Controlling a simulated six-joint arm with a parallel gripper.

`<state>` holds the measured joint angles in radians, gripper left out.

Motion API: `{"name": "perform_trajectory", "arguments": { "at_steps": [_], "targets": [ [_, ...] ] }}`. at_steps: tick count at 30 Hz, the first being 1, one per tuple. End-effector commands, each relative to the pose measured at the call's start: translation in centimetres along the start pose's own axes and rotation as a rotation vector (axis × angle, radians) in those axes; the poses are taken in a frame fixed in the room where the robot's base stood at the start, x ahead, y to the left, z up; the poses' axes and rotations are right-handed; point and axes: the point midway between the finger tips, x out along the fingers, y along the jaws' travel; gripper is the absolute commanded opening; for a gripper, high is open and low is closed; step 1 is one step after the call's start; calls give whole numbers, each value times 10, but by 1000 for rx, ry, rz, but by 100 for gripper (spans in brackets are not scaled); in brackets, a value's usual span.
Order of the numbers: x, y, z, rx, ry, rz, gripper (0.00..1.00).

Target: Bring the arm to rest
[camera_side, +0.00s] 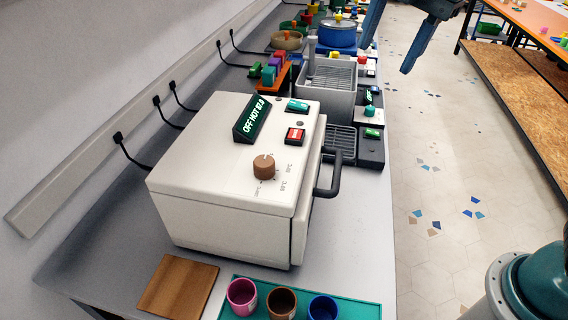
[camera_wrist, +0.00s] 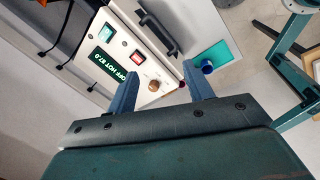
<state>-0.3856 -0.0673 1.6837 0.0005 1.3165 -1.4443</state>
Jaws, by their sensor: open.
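My gripper (camera_side: 385,58) hangs in the air at the top right of the side view, over the edge of the bench and the floor. Its two blue fingers are spread apart with nothing between them. In the wrist view the open fingers (camera_wrist: 160,66) frame the white printer-like box (camera_wrist: 130,60), which lies beyond them. The same white box (camera_side: 235,180) stands on the bench in the side view, with a brown knob, a red button and a green-lit display. Its dark front handle (camera_side: 330,175) is clear of my gripper.
A teal tray (camera_side: 355,308) with pink, brown and blue cups and a wooden board (camera_side: 178,287) lie in front of the box. A grey basin (camera_side: 330,95), blue pot (camera_side: 338,33) and small machines stand behind it. An orange-topped table (camera_side: 535,25) is across the open floor.

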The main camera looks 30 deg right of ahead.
Motion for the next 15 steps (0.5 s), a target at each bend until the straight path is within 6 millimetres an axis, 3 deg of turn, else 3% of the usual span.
{"name": "perform_trajectory", "arguments": {
  "at_steps": [6, 15],
  "targets": [
    [0, -42, 32, 382, -3, 64, 52],
    [11, -100, 64, 904, 19, 157, 52]
  ]
}}
